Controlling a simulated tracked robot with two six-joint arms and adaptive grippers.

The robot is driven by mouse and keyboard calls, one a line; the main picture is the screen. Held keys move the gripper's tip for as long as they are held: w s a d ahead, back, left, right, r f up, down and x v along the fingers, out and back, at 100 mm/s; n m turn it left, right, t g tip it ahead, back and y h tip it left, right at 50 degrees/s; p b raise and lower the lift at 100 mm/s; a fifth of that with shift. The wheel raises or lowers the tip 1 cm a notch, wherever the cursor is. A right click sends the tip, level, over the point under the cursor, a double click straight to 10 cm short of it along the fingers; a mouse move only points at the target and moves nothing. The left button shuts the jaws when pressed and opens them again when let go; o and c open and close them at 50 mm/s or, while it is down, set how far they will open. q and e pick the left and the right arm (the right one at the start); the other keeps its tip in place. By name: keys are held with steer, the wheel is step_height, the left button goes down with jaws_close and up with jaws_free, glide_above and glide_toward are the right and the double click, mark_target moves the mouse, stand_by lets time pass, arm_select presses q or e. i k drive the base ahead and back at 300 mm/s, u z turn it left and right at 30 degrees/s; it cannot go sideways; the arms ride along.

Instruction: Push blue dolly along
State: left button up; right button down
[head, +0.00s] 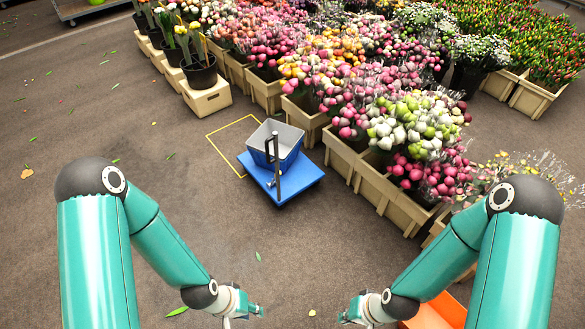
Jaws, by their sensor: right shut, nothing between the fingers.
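The blue dolly (300,184) stands on the floor in the middle of the head view, ahead of both my grippers. A grey-blue crate (288,137) sits on its deck, and a dark upright handle (277,165) rises at its near side. My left gripper (255,311) is low in the view, left of centre and apart from the dolly; its fingers are too small and angled to read. My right gripper (346,317) is low and right of centre, shut and empty, also apart from the dolly.
A yellow floor outline (212,141) lies partly behind the dolly. Wooden crates (390,205) of tulip bunches line the right side, close to the dolly. An orange object (440,312) shows low at right. Floor left of the dolly is open, with scattered leaves.

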mark_target(302, 174)
steer(key=z, duration=0.05)
steer(key=i, duration=1.4)
steer(key=u, duration=0.45)
